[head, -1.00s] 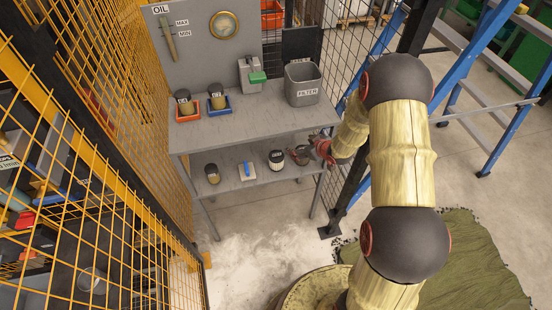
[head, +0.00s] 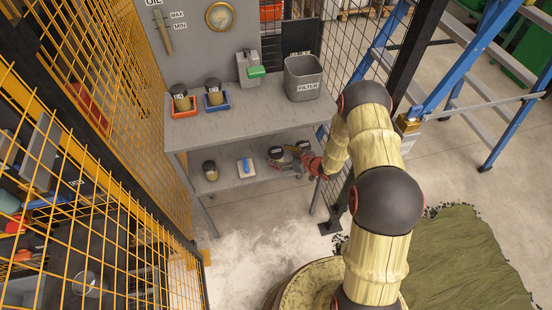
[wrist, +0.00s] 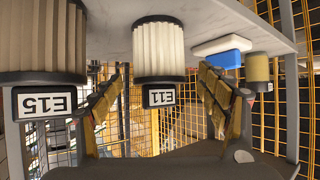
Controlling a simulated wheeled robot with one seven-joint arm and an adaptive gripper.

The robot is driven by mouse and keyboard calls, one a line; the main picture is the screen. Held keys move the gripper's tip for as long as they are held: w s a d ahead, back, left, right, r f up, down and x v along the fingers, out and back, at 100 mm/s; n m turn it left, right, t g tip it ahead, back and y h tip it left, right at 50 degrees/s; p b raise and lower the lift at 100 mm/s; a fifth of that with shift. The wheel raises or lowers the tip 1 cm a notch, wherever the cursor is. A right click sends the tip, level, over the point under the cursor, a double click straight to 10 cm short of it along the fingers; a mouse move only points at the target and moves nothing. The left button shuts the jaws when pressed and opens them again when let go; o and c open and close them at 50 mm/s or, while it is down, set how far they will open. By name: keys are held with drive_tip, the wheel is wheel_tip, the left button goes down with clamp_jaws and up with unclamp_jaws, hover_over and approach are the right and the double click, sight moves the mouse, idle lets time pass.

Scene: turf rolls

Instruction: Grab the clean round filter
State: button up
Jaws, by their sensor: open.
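A pale, clean-looking round pleated filter (wrist: 159,50) with a dark cap labelled E11 is centred in the wrist view, which shows the scene upside down. It stands on the lower shelf, and its dark top shows in the head view (head: 275,151). A browner pleated filter labelled E15 (wrist: 42,40) stands beside it, at the left of the wrist view; it is partly hidden in the head view (head: 303,146). My gripper (wrist: 160,98) is open, with one finger to each side of the E11 filter. In the head view my gripper (head: 291,164) is at the shelf's right part. Contact cannot be told.
The lower shelf (head: 225,181) also holds a blue-and-white block (head: 246,167) and a small jar (head: 210,171). The bench top (head: 225,125) above carries two jars in trays and a grey FILTER bin (head: 304,80). A bench leg and mesh fence stand close to my arm.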

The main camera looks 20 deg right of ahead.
sight(280, 155)
drive_tip(key=x, duration=0.3)
drive_tip(key=shift+f+b, duration=0.15)
drive_tip(key=shift+b, duration=0.2)
drive_tip(key=shift+d, duration=0.1)
drive_tip(key=c, duration=0.4)
drive_tip(key=c, duration=0.9)
